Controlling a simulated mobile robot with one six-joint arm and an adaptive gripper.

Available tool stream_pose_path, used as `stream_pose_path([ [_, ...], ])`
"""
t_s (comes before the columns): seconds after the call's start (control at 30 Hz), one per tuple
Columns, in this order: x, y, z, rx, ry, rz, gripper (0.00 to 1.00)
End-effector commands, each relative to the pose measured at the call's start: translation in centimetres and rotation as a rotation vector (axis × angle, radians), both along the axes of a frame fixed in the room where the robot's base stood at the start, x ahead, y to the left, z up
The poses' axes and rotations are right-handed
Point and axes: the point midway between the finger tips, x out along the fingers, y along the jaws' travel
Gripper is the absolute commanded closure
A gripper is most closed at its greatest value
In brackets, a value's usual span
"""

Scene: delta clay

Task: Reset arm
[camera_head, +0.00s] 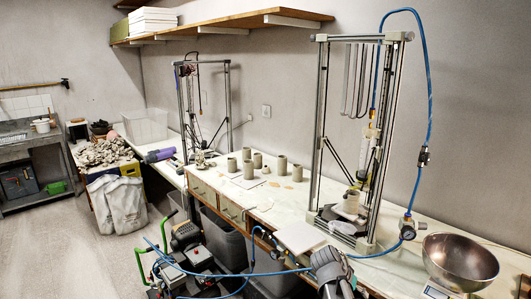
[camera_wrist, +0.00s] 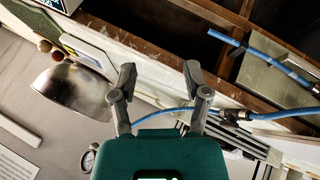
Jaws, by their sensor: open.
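My gripper (camera_wrist: 160,76) shows in the wrist view with its two grey fingers spread apart and nothing between them. In the head view my gripper (camera_head: 328,262) is at the lower middle, in front of the workbench edge. The wrist view is tilted. It shows a steel bowl (camera_wrist: 75,92) to the left of the fingers and a blue hose (camera_wrist: 160,113) passing behind them. I see no contact between the fingers and either thing.
The workbench (camera_head: 385,265) holds a tall clay printer frame (camera_head: 322,130), several clay cups (camera_head: 248,168) and the steel bowl (camera_head: 460,262) on a scale. A blue hose (camera_head: 425,90) hangs at the right. A compressor (camera_head: 190,250) stands on the floor. Floor at the left is free.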

Motion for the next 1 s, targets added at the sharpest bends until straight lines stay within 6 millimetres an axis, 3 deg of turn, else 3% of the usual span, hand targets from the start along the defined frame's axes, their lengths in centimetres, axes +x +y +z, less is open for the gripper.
stream_pose_path([
  [0.2, -3.4, 4.3, -2.9, 0.26, 0.154, 0.205, 0.39],
  [0.5, -6.5, 9.5, -4.4, 0.538, 0.252, 0.475, 0.39],
  [1.0, -7.0, 10.5, -4.4, 0.597, 0.264, 0.541, 0.39],
])
